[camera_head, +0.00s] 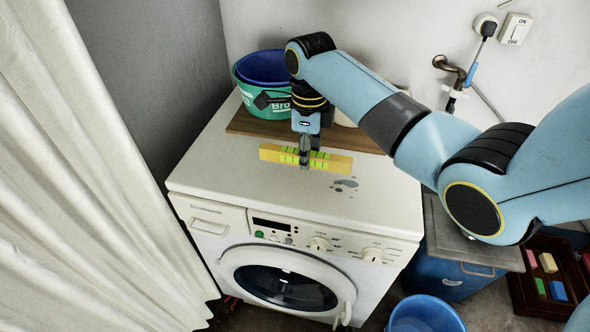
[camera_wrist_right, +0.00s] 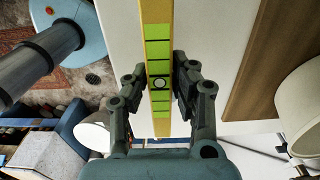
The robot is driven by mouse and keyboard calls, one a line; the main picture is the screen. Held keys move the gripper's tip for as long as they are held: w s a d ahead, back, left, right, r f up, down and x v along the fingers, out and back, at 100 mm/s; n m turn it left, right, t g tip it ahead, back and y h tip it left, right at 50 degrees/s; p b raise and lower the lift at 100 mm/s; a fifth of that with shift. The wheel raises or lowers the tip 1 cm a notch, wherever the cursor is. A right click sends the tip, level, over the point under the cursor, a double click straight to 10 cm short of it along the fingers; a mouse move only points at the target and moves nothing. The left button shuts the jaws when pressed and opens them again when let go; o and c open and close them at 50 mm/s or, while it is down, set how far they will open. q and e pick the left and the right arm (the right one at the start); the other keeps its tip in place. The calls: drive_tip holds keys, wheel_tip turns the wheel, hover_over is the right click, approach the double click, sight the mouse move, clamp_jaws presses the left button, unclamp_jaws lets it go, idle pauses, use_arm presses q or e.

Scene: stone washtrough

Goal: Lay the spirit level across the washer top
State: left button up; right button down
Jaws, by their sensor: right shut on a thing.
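The spirit level (camera_head: 335,162) is a yellow bar with bright green segments. It runs left to right over the white top of the washer (camera_head: 225,160). My right gripper (camera_head: 305,163) is shut on the level near its middle, coming down from above. In the right wrist view the level (camera_wrist_right: 156,30) passes between the two fingers of the gripper (camera_wrist_right: 159,88). I cannot tell whether the level touches the washer top or is slightly above it. My left gripper is not in view.
A wooden board (camera_head: 249,124) lies along the back of the washer top, with a green tub (camera_head: 259,107) and a blue bucket (camera_head: 262,66) on it. A grey wet patch (camera_head: 345,184) marks the top at right. A white curtain (camera_head: 80,180) hangs left.

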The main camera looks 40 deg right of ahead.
sight(295, 178)
drive_tip(key=shift+w+a+f, duration=0.35)
drive_tip(key=shift+w+f, duration=0.15)
drive_tip(key=shift+w, duration=0.15)
drive_tip(key=shift+w+a+f, duration=0.35)
drive_tip(key=shift+w+f, duration=0.15)
drive_tip(key=shift+w, duration=0.1)
drive_tip(key=shift+f, duration=1.9)
drive_tip(key=shift+f+b, duration=0.15)
drive_tip(key=shift+b, duration=0.15)
drive_tip(key=c, duration=1.1)
unclamp_jaws()
wheel_tip(295, 178, up, 12)
drive_tip(key=shift+r+p, duration=0.2)
drive_tip(key=shift+p, duration=0.35)
